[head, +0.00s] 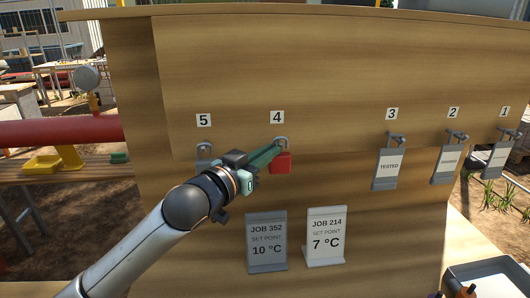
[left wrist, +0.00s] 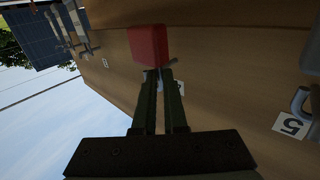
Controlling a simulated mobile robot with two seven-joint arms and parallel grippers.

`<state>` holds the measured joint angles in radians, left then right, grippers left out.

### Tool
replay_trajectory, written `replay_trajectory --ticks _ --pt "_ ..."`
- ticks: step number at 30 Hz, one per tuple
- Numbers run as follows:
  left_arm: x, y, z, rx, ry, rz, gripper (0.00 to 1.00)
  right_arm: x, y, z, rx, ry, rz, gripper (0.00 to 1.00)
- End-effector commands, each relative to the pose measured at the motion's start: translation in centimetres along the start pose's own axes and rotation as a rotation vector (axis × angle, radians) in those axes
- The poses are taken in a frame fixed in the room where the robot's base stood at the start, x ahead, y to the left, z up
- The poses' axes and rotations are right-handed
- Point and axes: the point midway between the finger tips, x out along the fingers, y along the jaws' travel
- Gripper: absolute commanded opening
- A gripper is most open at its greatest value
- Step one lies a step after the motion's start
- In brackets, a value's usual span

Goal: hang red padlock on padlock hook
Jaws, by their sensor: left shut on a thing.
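The red padlock (head: 281,163) is at the hook under label 4 (head: 277,117). Its grey shackle (head: 281,140) is up and its body hangs below. My left gripper (head: 277,150) comes in from the left and is shut on the padlock. The left wrist view shows the red body (left wrist: 149,45) just beyond the fingertips (left wrist: 160,73). The fingers and shackle hide much of the hook, so I cannot tell whether the shackle is around it or only beside it.
Hooks 3 (head: 396,139), 2 (head: 457,134) and 1 (head: 512,132) carry grey tags. A grey piece (head: 204,152) is at position 5, partly behind my arm. Two set-point cards, JOB 352 (head: 267,241) and JOB 214 (head: 325,236), stand below. A tray (head: 489,268) is at lower right.

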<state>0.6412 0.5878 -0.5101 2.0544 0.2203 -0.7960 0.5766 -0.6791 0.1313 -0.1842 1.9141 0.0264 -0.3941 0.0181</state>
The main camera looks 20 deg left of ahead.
Motion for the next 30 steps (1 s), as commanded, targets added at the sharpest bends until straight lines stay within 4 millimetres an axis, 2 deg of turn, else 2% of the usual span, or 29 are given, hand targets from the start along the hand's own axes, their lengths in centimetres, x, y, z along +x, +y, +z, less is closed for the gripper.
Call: replay_trajectory --ticks 1,25,26,30 --pt "0.2 -1.4 -1.1 0.007 0.022 -0.033 0.0 -0.1 0.0 -0.1 0.0 0.0 0.0 0.84" --pt "1.5 -2.6 0.2 0.007 0.017 -0.036 0.0 0.1 0.0 0.1 0.0 0.0 0.0 0.84" --pt "1.5 -2.6 0.2 0.006 0.017 -0.036 0.13 0.1 0.0 0.1 0.0 0.0 0.0 0.84" --pt "1.5 -2.6 0.2 0.005 0.018 -0.034 0.29 0.1 0.0 0.1 0.0 0.0 0.0 0.84"
